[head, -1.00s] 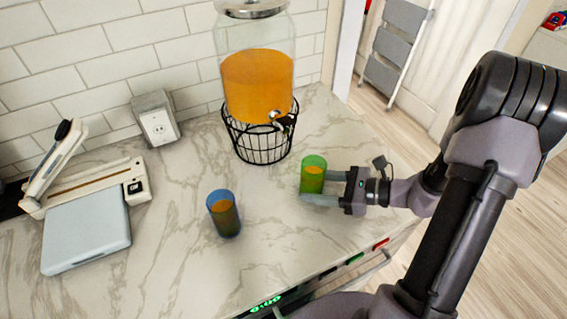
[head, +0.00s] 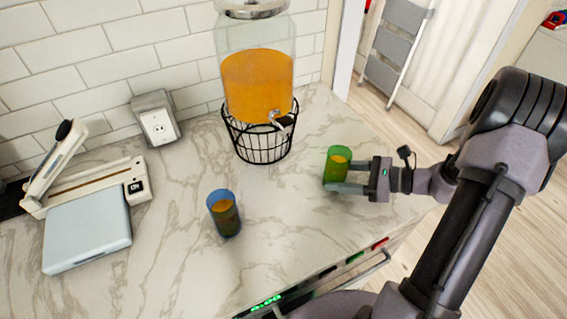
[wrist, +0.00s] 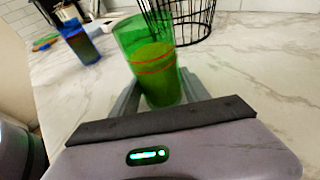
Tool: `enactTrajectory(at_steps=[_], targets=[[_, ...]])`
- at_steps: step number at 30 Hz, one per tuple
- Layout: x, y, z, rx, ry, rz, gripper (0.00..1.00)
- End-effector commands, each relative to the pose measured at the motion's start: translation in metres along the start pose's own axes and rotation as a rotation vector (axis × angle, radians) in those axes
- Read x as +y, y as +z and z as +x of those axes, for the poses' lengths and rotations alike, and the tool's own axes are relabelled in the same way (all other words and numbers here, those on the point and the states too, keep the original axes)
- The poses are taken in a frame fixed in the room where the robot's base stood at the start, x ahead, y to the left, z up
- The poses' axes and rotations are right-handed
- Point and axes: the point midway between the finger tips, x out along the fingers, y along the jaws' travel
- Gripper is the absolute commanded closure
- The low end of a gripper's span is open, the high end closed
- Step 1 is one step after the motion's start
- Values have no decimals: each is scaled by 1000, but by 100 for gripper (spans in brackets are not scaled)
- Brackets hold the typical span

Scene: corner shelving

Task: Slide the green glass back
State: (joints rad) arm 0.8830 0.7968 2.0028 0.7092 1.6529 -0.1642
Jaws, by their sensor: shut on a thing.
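The green glass (head: 338,162) holds an orange drink and stands upright at the right part of the marble counter, right of the wire stand. My gripper (head: 343,175) is shut on it from the right, one finger on each side. In the wrist view the green glass (wrist: 153,65) sits between my gripper's fingers (wrist: 155,95), and its lower part is partly hidden by the gripper body. I cannot tell whether its base touches the counter.
A blue glass (head: 224,213) with a drink stands left on the counter (head: 165,230). A drink dispenser (head: 258,80) sits on a black wire stand (head: 262,142) by the wall. A white and grey appliance (head: 88,225) is at the far left. The counter's right edge is close.

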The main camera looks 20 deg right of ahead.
Motion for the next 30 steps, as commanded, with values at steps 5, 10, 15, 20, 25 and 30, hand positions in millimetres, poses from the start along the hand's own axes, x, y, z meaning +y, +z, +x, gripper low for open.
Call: enactTrajectory(at_steps=[5, 10, 15, 20, 25, 30], targets=[[-9, -3, -8, 1, 0, 1, 68], [-18, -5, -16, 1, 0, -1, 68], [-26, -8, -24, 0, -1, 1, 68], [-34, -10, -32, 0, 0, 0, 68], [-43, -13, -40, 1, 0, 0, 68], [-49, -15, -46, 0, 0, 0, 68]])
